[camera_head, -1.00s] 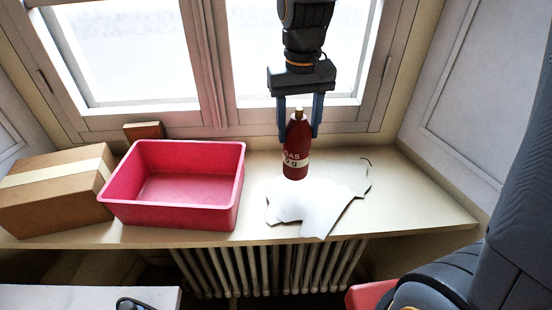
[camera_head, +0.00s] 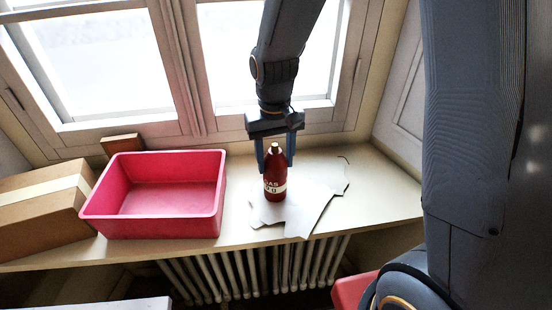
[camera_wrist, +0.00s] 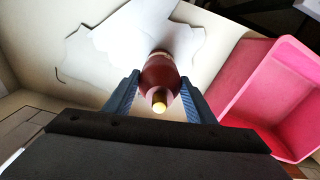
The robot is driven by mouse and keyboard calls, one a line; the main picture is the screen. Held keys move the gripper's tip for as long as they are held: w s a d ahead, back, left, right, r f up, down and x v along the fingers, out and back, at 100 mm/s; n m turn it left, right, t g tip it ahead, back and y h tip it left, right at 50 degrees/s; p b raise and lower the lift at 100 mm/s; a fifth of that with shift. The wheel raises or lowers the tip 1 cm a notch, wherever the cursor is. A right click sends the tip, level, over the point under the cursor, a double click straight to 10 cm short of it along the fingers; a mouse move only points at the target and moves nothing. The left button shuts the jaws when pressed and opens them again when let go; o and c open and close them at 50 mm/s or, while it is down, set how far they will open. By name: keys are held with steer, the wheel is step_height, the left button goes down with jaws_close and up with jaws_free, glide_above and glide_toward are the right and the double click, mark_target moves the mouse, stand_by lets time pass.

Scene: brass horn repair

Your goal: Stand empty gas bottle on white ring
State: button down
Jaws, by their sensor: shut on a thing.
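The gas bottle (camera_head: 275,186) is dark red with white lettering and a brass-coloured top, and it stands upright. My gripper (camera_head: 276,165) is shut on its upper part, one blue finger on each side. The bottle's base is at the white irregular sheet (camera_head: 308,207) on the window sill; I cannot tell whether it touches. In the wrist view the bottle (camera_wrist: 158,72) is between the fingers, with the sheet (camera_wrist: 140,38) beyond it. I see no clear ring shape; the bottle hides part of the sheet.
A pink tub (camera_head: 206,226) stands left of the bottle on the sill (camera_head: 385,200). A cardboard box (camera_head: 35,222) and a small brown block (camera_head: 122,143) are farther left. The window is close behind my gripper. A radiator (camera_head: 270,272) is below the front edge. Bare sill lies to the right.

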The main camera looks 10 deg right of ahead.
steer(key=shift+f, duration=0.1)
steer(key=c, duration=1.2)
jaws_free()
steer(key=o, duration=0.4)
